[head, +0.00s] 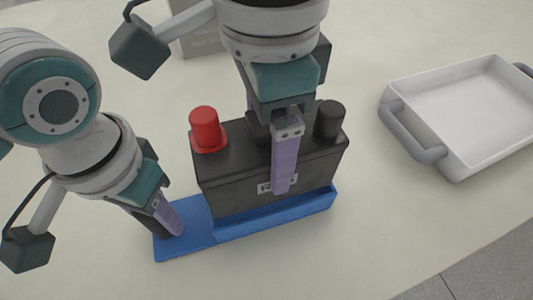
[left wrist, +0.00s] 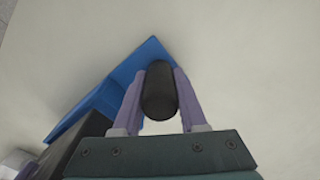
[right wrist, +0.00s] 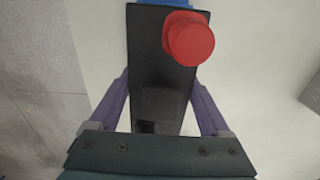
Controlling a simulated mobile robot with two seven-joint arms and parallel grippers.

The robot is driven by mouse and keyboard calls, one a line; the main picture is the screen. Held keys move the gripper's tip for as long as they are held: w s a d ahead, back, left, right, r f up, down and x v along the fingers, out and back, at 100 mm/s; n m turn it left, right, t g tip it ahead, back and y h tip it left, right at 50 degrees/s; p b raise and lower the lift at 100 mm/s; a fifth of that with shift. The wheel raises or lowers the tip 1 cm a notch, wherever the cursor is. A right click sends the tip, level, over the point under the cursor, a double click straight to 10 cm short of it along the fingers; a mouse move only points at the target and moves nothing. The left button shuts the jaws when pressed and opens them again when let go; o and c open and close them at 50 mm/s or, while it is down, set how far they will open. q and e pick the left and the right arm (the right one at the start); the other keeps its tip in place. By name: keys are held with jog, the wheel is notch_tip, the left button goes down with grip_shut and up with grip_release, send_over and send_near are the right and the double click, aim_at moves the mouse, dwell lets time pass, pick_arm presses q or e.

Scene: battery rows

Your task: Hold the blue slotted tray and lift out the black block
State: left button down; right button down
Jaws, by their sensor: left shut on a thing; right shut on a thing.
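The blue slotted tray (head: 190,238) lies on the table, its left end bare. The black block (head: 232,192), a battery with a red terminal (head: 205,128) and a black terminal (head: 329,119), stands upright at the tray, its lower edge behind the tray's front wall; I cannot tell whether its bottom touches the tray. My left gripper (head: 172,226) is shut on a black upright peg (left wrist: 158,90) at the tray's left end. My right gripper (head: 283,185) is shut across the block's middle, one finger on its front face; in the right wrist view the block (right wrist: 160,75) lies between both fingers.
A white tray with grey handles (head: 455,165) stands to the right, empty as far as I see. A grey box (head: 200,38) stands at the back, partly hidden by my right arm. The table between block and white tray is clear.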

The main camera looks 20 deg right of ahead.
jog(key=shift+r, duration=2.4)
pick_arm(q)
jog(key=shift+c, duration=1.9)
grip_release()
notch_tip(320, 180, up, 12)
jog(key=shift+s, duration=0.1)
